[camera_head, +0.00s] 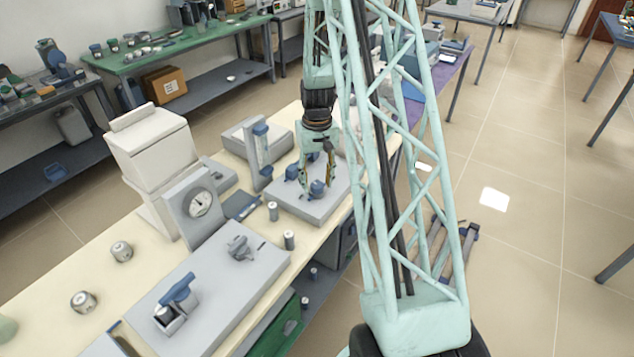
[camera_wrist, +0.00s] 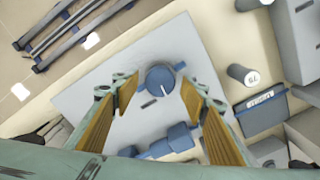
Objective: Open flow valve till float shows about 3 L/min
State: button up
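An upright grey gauge with a blue top (camera_head: 261,147), possibly the flowmeter, stands behind the panel. Its float cannot be made out.
Other blue fittings (camera_wrist: 172,140) lie close beside the knob. Small grey cylinders (camera_head: 289,240) stand near the panel's front left. A dial gauge (camera_head: 200,204) and a white furnace-like box (camera_head: 152,150) stand to the left. A blue labelled box (camera_wrist: 262,108) is beside the panel.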

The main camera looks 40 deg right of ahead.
aim_at(317, 184)
jog(key=shift+r, duration=0.1)
notch_tip(317, 184, up, 12)
dwell(1.1)
dwell(1.7)
